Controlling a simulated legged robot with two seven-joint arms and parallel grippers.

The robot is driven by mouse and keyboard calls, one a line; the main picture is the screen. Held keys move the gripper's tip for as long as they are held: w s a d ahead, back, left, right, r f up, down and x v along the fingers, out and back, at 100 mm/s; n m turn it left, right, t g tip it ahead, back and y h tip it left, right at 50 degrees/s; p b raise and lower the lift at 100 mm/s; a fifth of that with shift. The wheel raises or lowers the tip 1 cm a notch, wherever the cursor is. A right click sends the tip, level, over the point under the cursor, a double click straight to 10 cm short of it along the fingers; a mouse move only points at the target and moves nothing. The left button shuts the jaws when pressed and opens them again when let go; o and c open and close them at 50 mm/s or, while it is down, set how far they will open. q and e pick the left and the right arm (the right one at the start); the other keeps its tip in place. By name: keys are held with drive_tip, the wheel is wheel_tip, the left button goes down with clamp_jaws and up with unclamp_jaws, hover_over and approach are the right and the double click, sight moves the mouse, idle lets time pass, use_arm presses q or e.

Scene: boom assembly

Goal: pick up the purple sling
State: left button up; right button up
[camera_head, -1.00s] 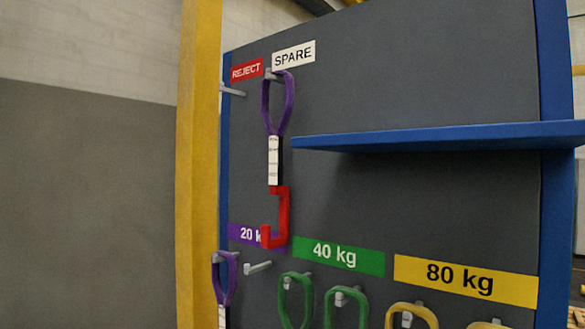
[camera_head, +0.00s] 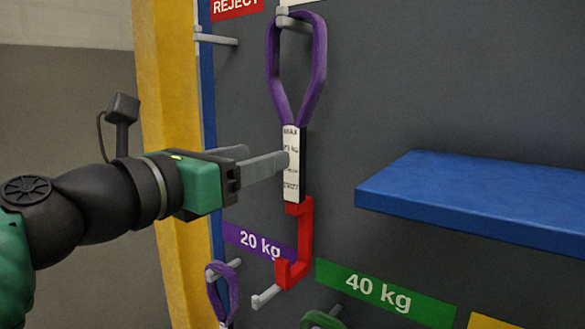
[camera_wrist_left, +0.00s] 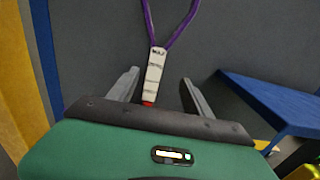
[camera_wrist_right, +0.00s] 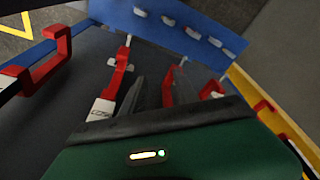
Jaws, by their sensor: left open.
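A purple sling (camera_head: 299,75) hangs from the peg (camera_head: 292,22) at the top of the grey board, its loop up. Its white tag (camera_head: 293,165) and red hook (camera_head: 300,240) hang below the loop. My left gripper (camera_head: 266,157) is open and level with the tag, one finger overlapping the tag's edge in the head view. In the left wrist view the tag (camera_wrist_left: 155,72) shows between the two open fingers (camera_wrist_left: 160,77); contact cannot be told. A second purple sling (camera_head: 222,290) hangs lower left by the 20 kg label. My right gripper (camera_wrist_right: 160,78) looks open, near red hooks (camera_wrist_right: 119,65).
A blue shelf (camera_head: 470,200) juts out at the right. A bare peg (camera_head: 218,38) is under the REJECT label, and another (camera_head: 265,297) is below the red hook. A yellow post (camera_head: 170,100) stands at the left. A green sling (camera_head: 323,319) hangs at the bottom.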

sight(291, 147)
use_arm(q)
drive_tip(key=x, duration=0.2)
drive_tip(key=p+x, duration=0.1)
drive_tip(key=x, duration=0.3)
drive_tip(key=shift+w+d+f, duration=0.1)
drive_tip(key=shift+w+f, duration=0.15)
drive_tip(key=shift+w, duration=0.1)
drive_tip(key=p+x, duration=0.3)
drive_tip(key=shift+w+r, duration=0.3)
drive_tip(key=shift+w, duration=0.05)
drive_tip(key=shift+w+d, duration=0.25)
drive_tip(key=shift+w+f, duration=0.15)
drive_tip(key=shift+w, duration=0.05)
drive_tip(key=shift+w+a+f, duration=0.1)
drive_tip(key=shift+w+f, duration=0.05)
drive_tip(key=shift+w, duration=0.05)
drive_tip(key=c, duration=0.5)
drive_tip(key=shift+s+d, duration=0.1)
drive_tip(key=shift+d, duration=0.15)
drive_tip(key=c, duration=0.7)
clamp_jaws()
use_arm(e)
drive_tip(key=r, duration=0.4)
drive_tip(key=shift+w+d+r, duration=0.25)
drive_tip(key=shift+w, duration=0.1)
use_arm(q)
drive_tip(key=shift+a, duration=0.1)
